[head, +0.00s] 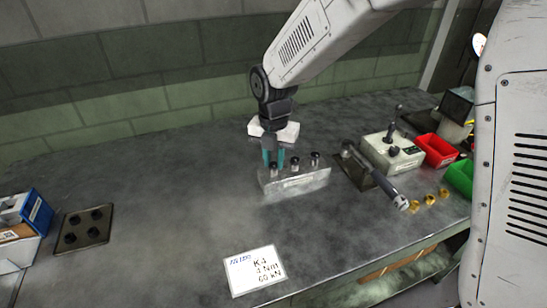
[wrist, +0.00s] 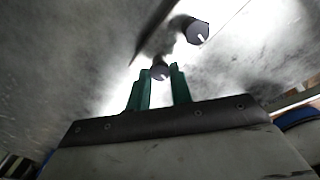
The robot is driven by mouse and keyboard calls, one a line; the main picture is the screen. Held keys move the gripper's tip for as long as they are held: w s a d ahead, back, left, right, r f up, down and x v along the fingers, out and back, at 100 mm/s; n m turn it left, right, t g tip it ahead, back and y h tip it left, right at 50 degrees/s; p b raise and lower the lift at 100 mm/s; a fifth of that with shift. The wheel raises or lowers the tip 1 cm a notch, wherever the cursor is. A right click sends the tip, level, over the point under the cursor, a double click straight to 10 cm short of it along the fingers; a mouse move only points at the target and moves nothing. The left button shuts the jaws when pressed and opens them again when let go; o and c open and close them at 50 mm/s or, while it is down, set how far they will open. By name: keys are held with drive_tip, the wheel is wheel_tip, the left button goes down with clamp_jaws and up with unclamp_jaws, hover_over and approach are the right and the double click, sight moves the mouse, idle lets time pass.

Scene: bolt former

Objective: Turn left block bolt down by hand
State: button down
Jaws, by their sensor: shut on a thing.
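The metal block (head: 300,183) stands on the grey bench and carries three dark-headed bolts in a row. My gripper (head: 273,162) points down over the block's left end, with its teal fingers on either side of the left block bolt (head: 273,172). In the wrist view the head of this bolt (wrist: 160,72) sits between the two fingertips, and the jaws are shut on it. The middle bolt (head: 295,164) and the right bolt (head: 315,158) stand free. The middle bolt (wrist: 196,32) also shows in the wrist view. How deep the left bolt sits is hard to tell.
A torque wrench (head: 385,186) lies right of the block, near several brass pieces (head: 429,199). Behind are a control box (head: 392,153), a red bin (head: 436,150) and a green bin (head: 461,176). A card (head: 255,271) lies in front.

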drive_tip(key=shift+m, duration=0.3)
drive_tip(key=m, duration=1)
drive_tip(key=shift+m, duration=0.4)
drive_tip(key=m, duration=0.6)
drive_tip(key=c, duration=2.2)
unclamp_jaws()
drive_tip(key=m, duration=0.5)
drive_tip(key=shift+r+m, duration=0.1)
drive_tip(key=shift+m, duration=0.2)
drive_tip(key=c, duration=2.2)
unclamp_jaws()
drive_tip(key=c, duration=2.2)
unclamp_jaws()
drive_tip(key=c, duration=1.2)
unclamp_jaws()
drive_tip(key=shift+c, duration=0.2)
